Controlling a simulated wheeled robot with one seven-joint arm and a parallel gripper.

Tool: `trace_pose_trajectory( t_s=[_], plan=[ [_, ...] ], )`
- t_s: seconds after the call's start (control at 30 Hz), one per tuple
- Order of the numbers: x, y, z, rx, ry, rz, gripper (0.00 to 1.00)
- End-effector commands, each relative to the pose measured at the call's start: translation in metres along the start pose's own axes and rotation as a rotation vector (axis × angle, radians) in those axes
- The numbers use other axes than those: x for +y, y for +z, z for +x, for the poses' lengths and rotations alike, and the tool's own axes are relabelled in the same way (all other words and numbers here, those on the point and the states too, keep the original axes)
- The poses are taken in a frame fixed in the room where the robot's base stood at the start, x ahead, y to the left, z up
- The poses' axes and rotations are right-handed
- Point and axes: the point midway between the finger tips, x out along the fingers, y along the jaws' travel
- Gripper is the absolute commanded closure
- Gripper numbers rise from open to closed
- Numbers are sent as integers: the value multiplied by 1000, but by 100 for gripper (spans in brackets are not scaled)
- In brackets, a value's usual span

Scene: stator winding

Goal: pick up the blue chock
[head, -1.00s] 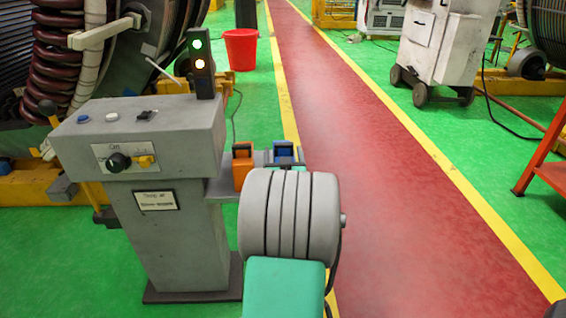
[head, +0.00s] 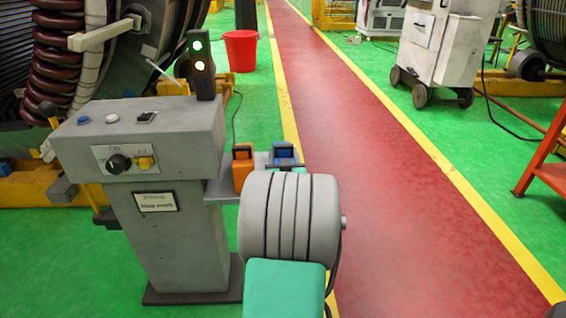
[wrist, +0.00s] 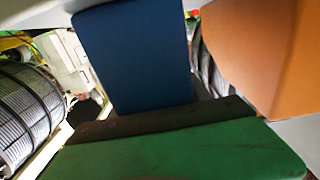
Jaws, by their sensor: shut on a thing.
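The blue chock (head: 284,152) shows just beyond my arm in the head view, on or just above a grey shelf beside the control pedestal. In the wrist view the blue chock (wrist: 135,55) fills the upper middle, its lower end against a dark edge. My gripper (wrist: 160,122) is shut on the blue chock; a green part with that dark edge spans the bottom of the wrist view. In the head view my arm hides most of the gripper. An orange chock (head: 242,166) stands left of the blue one; it also shows at the right of the wrist view (wrist: 262,50).
The grey control pedestal (head: 180,235) with knobs and a signal lamp (head: 200,65) stands left of my arm. The grey shelf (head: 219,190) joins its right side. A red bucket (head: 241,50) stands behind. The red walkway (head: 390,190) to the right is clear.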

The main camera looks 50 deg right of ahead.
Motion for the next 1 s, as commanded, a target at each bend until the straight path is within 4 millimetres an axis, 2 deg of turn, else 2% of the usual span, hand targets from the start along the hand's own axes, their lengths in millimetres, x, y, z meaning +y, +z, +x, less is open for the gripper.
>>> trace_pose_trajectory(
  t_s=[0.17, 0.27, 0.5, 0.7, 1.0],
  plan=[
    [0, -3, 0, 5, 0, 0, 94],
    [0, -12, 1, 8, 0, -1, 94],
    [0, -66, 0, 10, 0, -1, 94],
    [0, -98, 0, 6, 0, 0, 94],
    [0, -103, 0, 5, 0, 0, 94]
  ],
)
